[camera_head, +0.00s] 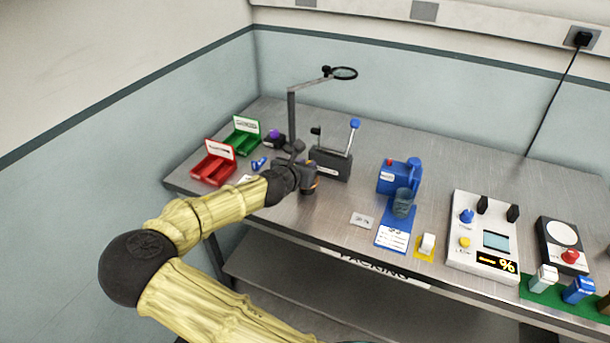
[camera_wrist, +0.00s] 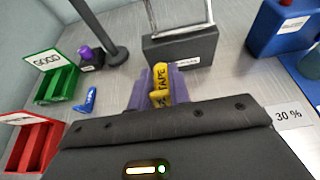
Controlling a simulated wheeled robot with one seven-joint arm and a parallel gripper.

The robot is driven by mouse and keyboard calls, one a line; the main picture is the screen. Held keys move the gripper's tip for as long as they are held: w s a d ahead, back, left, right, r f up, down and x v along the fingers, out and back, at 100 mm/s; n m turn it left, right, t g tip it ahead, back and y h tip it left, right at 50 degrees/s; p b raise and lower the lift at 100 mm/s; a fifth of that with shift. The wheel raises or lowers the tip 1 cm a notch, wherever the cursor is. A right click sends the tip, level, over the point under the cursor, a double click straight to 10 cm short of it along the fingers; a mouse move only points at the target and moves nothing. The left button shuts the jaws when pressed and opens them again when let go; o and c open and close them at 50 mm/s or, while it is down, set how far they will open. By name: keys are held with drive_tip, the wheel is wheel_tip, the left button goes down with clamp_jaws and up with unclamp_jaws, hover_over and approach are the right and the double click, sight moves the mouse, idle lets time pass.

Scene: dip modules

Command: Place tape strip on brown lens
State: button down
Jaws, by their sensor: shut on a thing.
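My gripper (camera_wrist: 158,88) is shut on a yellow strip (camera_wrist: 161,84) marked TAPE, held between its purple fingers in the wrist view. In the head view my gripper (camera_head: 309,180) is over the left part of the bench, in front of a dark block with a wire handle. Only a small orange patch shows beside it there. A brown thing (camera_head: 604,304) is cut off by the right edge of the head view, at the end of a green mat; I cannot tell whether it is the brown lens. No other brown lens is clear.
Red (camera_head: 213,168) and green (camera_head: 242,136) trays stand at the left. The dark block (camera_head: 331,163) and a post with a ring (camera_head: 344,73) stand behind my gripper. A blue device (camera_head: 396,177), a white meter (camera_head: 484,236) and a tester (camera_head: 563,244) stand right.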

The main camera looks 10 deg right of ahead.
drive_tip(key=shift+f, duration=1.85)
drive_tip(key=shift+f, duration=0.15)
drive_tip(key=c, duration=1.3)
unclamp_jaws()
drive_tip(key=v, duration=1.2)
drive_tip(key=shift+r, duration=0.2)
